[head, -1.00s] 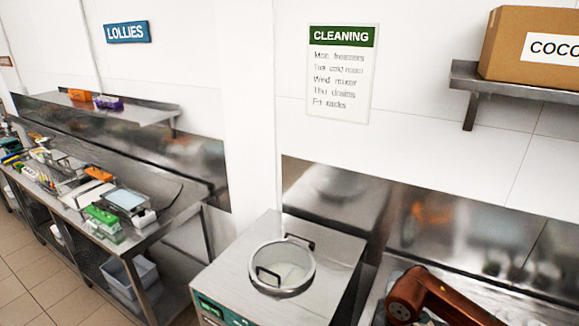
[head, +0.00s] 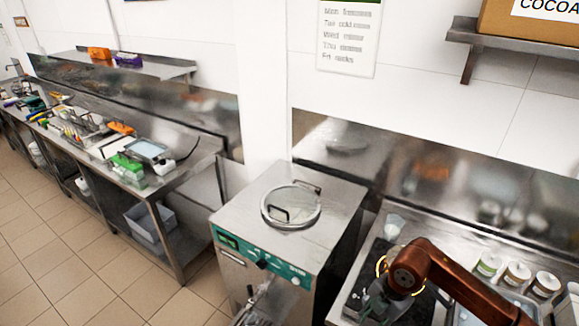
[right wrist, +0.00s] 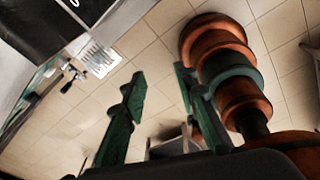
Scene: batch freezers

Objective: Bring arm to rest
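My right arm (head: 440,277) is copper-brown and reaches in from the lower right of the head view, in front of the steel counter. Its hand is dark and partly cut off by the lower edge there. In the right wrist view my right gripper (right wrist: 160,100) has its two green fingers spread apart. Nothing is between them; tiled floor shows behind. My left gripper is in neither view.
A batch freezer (head: 240,205) with a round lid (head: 290,205) stands left of the arm. Several white-lidded tubs (head: 515,275) stand on the counter (head: 425,228) at right. A cluttered bench (head: 190,175) is at left. A floor drain (right wrist: 98,57) shows in the wrist view.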

